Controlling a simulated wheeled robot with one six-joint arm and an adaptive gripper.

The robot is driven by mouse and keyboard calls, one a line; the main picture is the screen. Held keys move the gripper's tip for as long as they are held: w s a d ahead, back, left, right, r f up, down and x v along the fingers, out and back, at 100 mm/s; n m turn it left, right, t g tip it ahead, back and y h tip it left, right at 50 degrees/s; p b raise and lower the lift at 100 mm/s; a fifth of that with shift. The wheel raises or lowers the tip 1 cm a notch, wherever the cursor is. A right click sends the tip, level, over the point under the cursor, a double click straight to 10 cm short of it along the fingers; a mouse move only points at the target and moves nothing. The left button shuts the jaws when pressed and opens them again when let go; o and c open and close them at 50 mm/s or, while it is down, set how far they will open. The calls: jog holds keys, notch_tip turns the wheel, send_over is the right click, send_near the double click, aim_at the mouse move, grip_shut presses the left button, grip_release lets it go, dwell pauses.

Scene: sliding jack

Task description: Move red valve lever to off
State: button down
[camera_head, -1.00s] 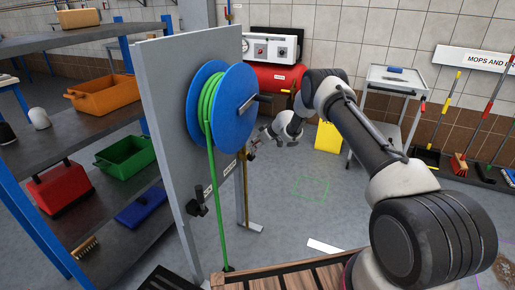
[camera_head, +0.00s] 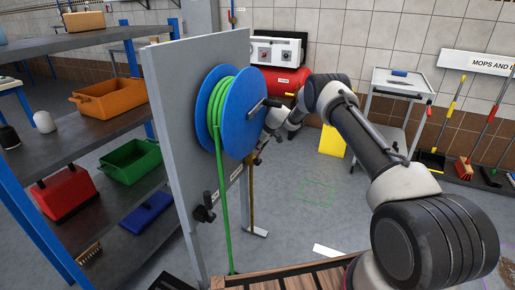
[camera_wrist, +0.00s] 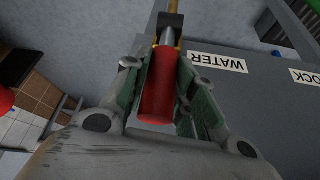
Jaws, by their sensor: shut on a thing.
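The red valve lever (camera_wrist: 158,98) shows in the wrist view as a red grip on a metal rod, which runs up to a dark block with a yellow-brass pipe behind it. My gripper (camera_wrist: 160,68) has a finger on either side of the red grip and is shut on it. A WATER label (camera_wrist: 217,63) is on the grey panel beside the lever. In the head view my gripper (camera_head: 261,153) is by the panel's right edge, below the blue reel; the lever is not clear there.
The grey panel (camera_head: 172,120) carries a blue reel (camera_head: 245,110) with green hose. Shelves with bins (camera_head: 110,98) stand at left. A red tank (camera_head: 283,82), a trolley (camera_head: 397,90) and mops stand behind. A wooden slatted surface (camera_head: 290,277) is in front. Open floor lies right of the panel.

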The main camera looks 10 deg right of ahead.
jog(key=shift+w, duration=0.1)
jog(key=c, duration=1.2)
grip_release()
jog(key=shift+o, duration=0.2)
jog(key=s+d+r, duration=0.4)
jog(key=s+d, duration=0.5)
jog(key=s, duration=0.1)
jog(key=shift+s+d+r, duration=0.2)
jog(key=shift+s+d, duration=0.1)
jog(key=shift+s, duration=0.05)
